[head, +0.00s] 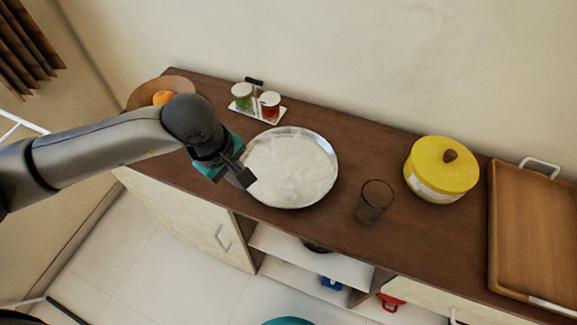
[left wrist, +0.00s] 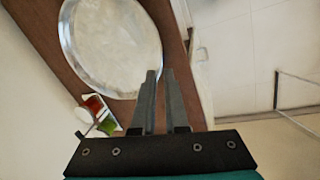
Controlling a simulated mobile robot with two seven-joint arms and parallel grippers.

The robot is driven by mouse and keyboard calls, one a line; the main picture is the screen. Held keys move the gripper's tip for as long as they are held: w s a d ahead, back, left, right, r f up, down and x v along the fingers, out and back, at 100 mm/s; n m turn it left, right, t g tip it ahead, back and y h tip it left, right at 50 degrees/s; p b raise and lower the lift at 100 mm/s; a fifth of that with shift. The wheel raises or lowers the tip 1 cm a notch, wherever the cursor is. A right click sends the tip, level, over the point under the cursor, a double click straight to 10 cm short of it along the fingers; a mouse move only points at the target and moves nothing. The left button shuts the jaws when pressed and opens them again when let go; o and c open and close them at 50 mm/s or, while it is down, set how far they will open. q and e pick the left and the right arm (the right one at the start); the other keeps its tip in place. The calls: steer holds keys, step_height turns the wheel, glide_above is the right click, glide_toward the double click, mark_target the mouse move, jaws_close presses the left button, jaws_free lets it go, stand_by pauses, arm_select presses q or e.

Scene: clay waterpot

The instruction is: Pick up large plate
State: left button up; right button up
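The large plate (head: 292,170) is round, pale and shiny with a silvery rim, and lies flat on the brown wooden counter. It also shows in the left wrist view (left wrist: 110,42), cut off at the top. My left gripper (head: 245,178) is above the plate's left edge in the head view, its fingers overlapping the rim there. In the left wrist view its two fingers (left wrist: 161,78) have a narrow gap between them with nothing held, and their tips are by the plate's edge. Whether they touch the plate cannot be told. My right gripper is not in view.
A jar rack (head: 257,110) stands behind the plate, and an orange (head: 163,97) on a brown dish (head: 178,83) is at left. A dark glass (head: 374,201), a yellow lidded pot (head: 441,170) and a wooden tray (head: 535,225) are to the right.

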arm_select(q)
glide_above(257, 197)
steer(key=a, duration=0.1)
steer(key=f, duration=0.4)
steer(key=s+f, duration=0.1)
steer(key=f, duration=0.1)
steer(key=shift+a, duration=0.1)
steer(key=shift+x, duration=2.6)
steer(key=shift+s, duration=0.15)
jaws_close()
steer(key=shift+d+r, duration=0.2)
steer(key=shift+d, duration=0.05)
